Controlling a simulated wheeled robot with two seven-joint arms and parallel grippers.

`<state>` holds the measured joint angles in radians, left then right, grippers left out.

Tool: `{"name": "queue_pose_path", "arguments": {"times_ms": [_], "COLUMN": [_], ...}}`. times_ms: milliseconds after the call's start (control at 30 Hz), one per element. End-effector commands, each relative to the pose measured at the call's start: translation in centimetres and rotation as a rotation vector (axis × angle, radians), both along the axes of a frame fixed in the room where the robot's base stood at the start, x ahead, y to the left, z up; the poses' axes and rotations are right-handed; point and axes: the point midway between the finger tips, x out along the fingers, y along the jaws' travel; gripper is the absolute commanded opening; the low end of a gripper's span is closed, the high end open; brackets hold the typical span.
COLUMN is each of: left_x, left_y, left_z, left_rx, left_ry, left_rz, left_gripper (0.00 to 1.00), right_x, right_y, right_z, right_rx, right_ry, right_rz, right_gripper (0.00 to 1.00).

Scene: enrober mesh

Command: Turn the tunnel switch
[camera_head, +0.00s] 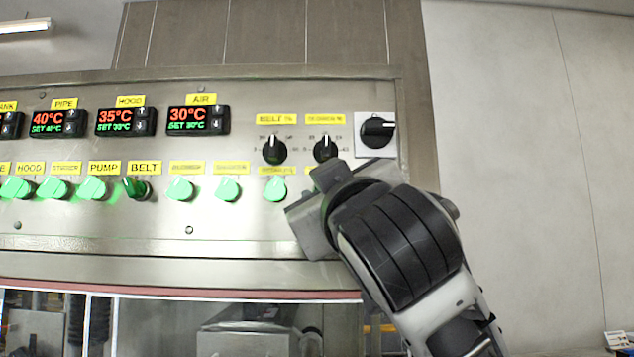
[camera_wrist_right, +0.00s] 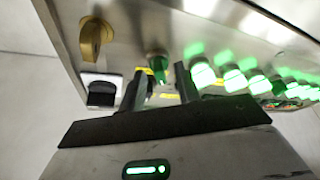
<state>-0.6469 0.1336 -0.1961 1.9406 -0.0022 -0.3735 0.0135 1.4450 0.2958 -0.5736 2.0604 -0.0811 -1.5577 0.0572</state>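My right gripper (camera_head: 318,185) is at the right end of the lower switch row on the steel panel, and it hides that spot in the head view. In the right wrist view its two fingers (camera_wrist_right: 162,84) are apart, with a dark green, unlit switch (camera_wrist_right: 157,65) showing between and just beyond the tips. I cannot tell whether they touch it. No label reading "tunnel" is legible; a partly covered yellow label shows above the gripper. My left gripper is not in view.
Lit green switches stand close by, the nearest (camera_head: 275,189) left of my gripper. The BELT switch (camera_head: 137,188) is darker. Two black dials (camera_head: 274,149) and a black rotary switch (camera_head: 377,131) on a white plate sit above. A brass-coloured part (camera_wrist_right: 95,40) shows in the wrist view.

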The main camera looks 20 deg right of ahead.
Motion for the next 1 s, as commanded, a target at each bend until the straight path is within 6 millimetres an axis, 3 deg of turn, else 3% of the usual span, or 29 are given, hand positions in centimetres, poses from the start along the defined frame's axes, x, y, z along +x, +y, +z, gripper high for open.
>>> {"name": "queue_pose_path", "arguments": {"times_ms": [300, 400, 433, 767, 1000], "left_x": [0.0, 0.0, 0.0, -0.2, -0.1], "left_y": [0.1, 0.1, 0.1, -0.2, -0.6], "left_z": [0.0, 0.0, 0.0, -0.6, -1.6], "left_rx": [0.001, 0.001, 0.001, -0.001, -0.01], "left_ry": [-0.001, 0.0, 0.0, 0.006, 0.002], "left_rz": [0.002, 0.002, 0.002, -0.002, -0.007], "left_gripper": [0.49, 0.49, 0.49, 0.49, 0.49], "right_x": [0.3, 0.3, 0.3, 0.3, 0.3], "right_y": [0.0, 0.0, 0.0, 0.0, 0.2], "right_z": [0.0, 0.0, 0.0, -0.1, -0.5], "right_rx": [0.0, 0.0, 0.0, 0.029, 0.15], "right_ry": [0.001, 0.0, 0.001, -0.007, -0.041], "right_rz": [0.0, -0.001, 0.0, 0.0, 0.002], "right_gripper": [0.33, 0.05, 0.0, 0.0, 0.0]}}
